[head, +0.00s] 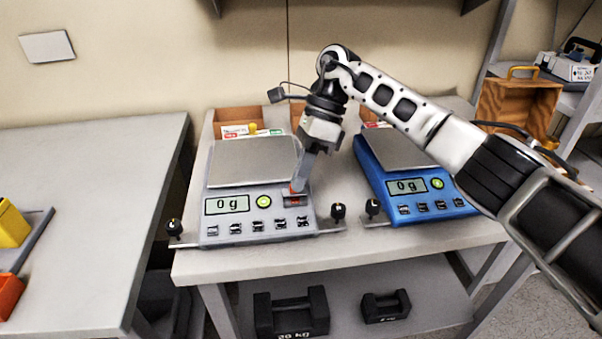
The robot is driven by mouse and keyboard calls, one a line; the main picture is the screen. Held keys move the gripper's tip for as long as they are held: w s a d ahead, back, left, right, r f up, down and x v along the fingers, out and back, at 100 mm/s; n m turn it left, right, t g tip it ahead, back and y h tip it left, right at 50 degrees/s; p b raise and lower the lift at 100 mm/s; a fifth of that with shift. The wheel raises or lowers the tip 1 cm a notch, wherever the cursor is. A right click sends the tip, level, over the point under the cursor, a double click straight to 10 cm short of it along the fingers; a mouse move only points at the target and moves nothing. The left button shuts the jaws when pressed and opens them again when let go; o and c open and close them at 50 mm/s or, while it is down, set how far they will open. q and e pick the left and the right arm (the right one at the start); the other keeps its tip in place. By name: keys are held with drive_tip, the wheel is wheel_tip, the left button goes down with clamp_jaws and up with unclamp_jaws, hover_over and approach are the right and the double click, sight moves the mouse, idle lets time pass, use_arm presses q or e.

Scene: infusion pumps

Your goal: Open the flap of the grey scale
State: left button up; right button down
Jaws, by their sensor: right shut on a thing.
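The grey scale (213,226) stands on the middle table, with a bare silver pan (253,162) and a display reading 0 g. Its flap (295,201) is at the right of the front panel, beside a green button, with a dark and red patch showing there. My right gripper (298,186) reaches down from above with its fingers at this flap and is shut on it. The fingers hide part of the flap, so how far it is open cannot be told. My left gripper is not in view.
A blue scale (433,207), also reading 0 g, stands close on the right, under my right arm. Open bins (238,116) stand behind the scales. Black weights (291,313) lie on the shelf below. The left table (85,200) is mostly clear.

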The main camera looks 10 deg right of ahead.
drive_tip(key=c, duration=1.6)
unclamp_jaws()
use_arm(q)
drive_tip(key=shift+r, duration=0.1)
